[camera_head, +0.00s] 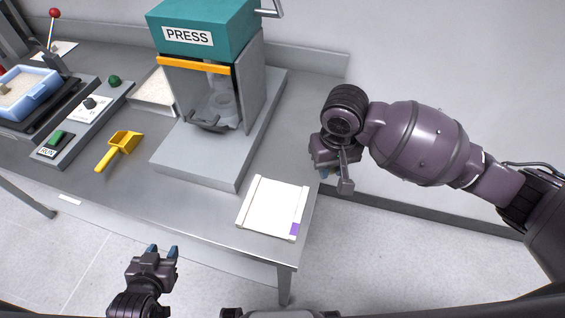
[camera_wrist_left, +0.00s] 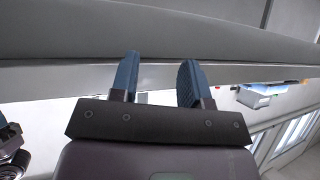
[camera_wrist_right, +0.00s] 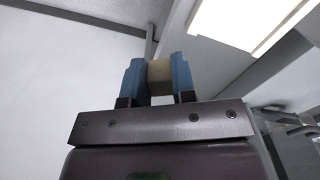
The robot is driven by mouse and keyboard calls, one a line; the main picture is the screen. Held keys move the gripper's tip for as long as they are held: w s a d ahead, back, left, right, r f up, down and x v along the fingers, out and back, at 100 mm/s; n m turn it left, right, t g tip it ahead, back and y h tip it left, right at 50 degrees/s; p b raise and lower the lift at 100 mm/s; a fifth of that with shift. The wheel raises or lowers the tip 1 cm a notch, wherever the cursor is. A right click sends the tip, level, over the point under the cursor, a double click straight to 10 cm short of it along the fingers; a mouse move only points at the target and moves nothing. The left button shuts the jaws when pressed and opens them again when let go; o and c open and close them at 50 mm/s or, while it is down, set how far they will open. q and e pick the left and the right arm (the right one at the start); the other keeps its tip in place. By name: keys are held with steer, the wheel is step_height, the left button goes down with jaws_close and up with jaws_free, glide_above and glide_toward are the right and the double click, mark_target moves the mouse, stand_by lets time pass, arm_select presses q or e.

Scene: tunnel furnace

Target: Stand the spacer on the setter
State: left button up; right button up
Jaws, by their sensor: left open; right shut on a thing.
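The setter (camera_head: 270,208) is a flat white plate with raised strips along its edges and a purple patch at its front right corner; it lies near the table's right front corner. My right gripper (camera_head: 324,173) is to the right of the setter, beyond the table's right edge. In the right wrist view it is shut on a small beige block, the spacer (camera_wrist_right: 159,76), held between its blue fingertips. In the head view the spacer is hidden. My left gripper (camera_head: 162,250) is open and empty in front of the table; its parted fingers show in the left wrist view (camera_wrist_left: 158,80).
A teal press (camera_head: 205,25) on a grey base (camera_head: 197,165) stands behind the setter. A yellow scoop (camera_head: 121,147), a control panel (camera_head: 88,105) and a blue tray (camera_head: 42,92) are to the left. The table front between scoop and setter is clear.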

steer(key=shift+s+a+f+n+p, duration=0.2)
steer(key=shift+a+n+p, duration=0.4)
steer(key=shift+a, duration=1.25)
steer(key=shift+s+a+f+n+p, duration=0.2)
steer(key=shift+a+n+p, duration=0.4)
steer(key=shift+a, duration=1.25)
steer(key=shift+s+a+f+n+p, duration=0.1)
steer(key=shift+a+f+n+p, duration=0.3)
steer(key=shift+a, duration=1.45)
steer(key=shift+f+b, duration=0.9)
steer(key=shift+b, duration=0.15)
steer(key=shift+f+b, duration=0.4)
steer(key=shift+b, duration=0.1)
arm_select(q)
steer(key=shift+r, duration=0.75)
steer(key=shift+w+r, duration=0.1)
steer(key=shift+r, duration=0.2)
arm_select(e)
steer(key=shift+r, duration=0.1)
arm_select(q)
steer(key=shift+r+p, duration=0.5)
steer(key=shift+p, duration=0.2)
steer(key=shift+f, duration=0.2)
